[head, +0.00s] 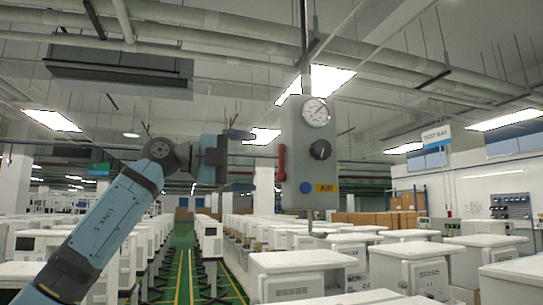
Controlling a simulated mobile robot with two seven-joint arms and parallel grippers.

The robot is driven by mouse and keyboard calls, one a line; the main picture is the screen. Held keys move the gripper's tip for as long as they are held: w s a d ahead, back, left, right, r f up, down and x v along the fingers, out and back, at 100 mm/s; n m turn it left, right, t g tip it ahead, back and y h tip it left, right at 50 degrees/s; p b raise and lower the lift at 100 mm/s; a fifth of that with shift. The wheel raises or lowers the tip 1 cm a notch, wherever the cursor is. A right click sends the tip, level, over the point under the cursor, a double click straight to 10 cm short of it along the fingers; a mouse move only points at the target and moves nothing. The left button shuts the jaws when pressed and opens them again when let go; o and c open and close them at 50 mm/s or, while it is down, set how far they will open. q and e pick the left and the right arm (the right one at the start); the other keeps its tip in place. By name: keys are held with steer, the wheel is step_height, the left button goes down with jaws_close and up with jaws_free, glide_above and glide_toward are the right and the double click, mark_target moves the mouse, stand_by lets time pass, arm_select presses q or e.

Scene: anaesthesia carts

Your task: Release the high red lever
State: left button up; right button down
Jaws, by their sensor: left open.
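The red lever (282,163) is on the left side of a grey control box (309,150) that hangs high on a thin vertical pole. It looks upright. The box also carries a round white gauge (315,112), a black knob (320,149), a blue button (305,187) and a yellow AIR label (326,188). My left gripper (245,161) is open to the left of the lever, at about its height in the picture. A gap shows between its fingers and the lever, and nothing is between the fingers. My right gripper is out of view.
Rows of white carts (303,262) fill the floor below. A green aisle with yellow lines (180,270) runs between them on the left. Ceiling pipes and lamps are overhead. The air around the box looks clear.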

mark_target(281, 164)
arm_select(q)
steer(key=p+x, duration=0.1)
steer(key=x, duration=0.4)
steer(key=shift+w+d, duration=0.15)
steer(key=shift+d, duration=0.1)
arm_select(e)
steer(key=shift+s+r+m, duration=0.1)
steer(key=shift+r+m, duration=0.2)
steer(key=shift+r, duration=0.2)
arm_select(q)
steer(key=shift+c, duration=0.8)
steer(key=c, duration=0.7)
steer(key=shift+c, duration=1.4)
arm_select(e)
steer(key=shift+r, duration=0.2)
